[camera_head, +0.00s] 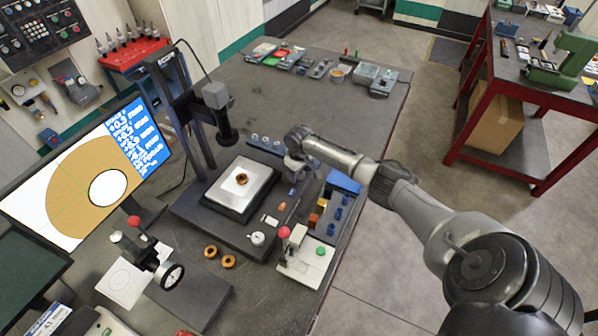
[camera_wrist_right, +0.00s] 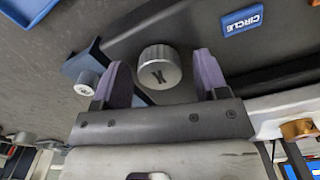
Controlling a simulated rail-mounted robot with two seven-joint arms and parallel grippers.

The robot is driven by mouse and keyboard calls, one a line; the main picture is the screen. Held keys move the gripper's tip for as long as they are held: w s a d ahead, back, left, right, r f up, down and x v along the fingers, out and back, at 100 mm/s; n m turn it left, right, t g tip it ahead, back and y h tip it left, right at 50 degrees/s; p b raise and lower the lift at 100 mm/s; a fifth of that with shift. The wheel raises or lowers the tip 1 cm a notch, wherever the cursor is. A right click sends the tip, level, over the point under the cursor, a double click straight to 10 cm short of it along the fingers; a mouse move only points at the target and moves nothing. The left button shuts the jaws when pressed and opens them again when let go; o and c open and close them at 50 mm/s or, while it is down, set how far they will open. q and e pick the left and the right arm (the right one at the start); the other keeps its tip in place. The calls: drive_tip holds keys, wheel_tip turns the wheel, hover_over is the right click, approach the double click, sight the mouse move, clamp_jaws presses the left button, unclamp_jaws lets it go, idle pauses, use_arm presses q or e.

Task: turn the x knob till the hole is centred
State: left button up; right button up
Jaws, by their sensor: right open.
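The x knob (camera_wrist_right: 159,66), a ribbed silver cylinder marked X, sits between the two purple fingers of my right gripper (camera_wrist_right: 164,76) in the right wrist view. The fingers are apart, one on each side, with a gap visible at the right. In the head view my right gripper (camera_head: 297,160) is at the stage's right side and the knob cannot be made out. The monitor (camera_head: 70,178) shows an orange disc with a white hole (camera_head: 108,188), right of the green cross lines. An orange ring (camera_head: 241,179) lies on the pale stage plate (camera_head: 232,198). My left gripper is not in view.
A blue CIRCLE label (camera_wrist_right: 242,19) and a smaller silver knob (camera_wrist_right: 86,83) are close to my right gripper. The camera column (camera_head: 190,120) stands behind the stage. A red-knobbed block (camera_head: 306,256) and blue tray (camera_head: 338,205) stand nearby. The far bench middle is clear.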

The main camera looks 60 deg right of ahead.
drive_tip(key=c, duration=0.9)
drive_tip(key=shift+n, duration=0.3)
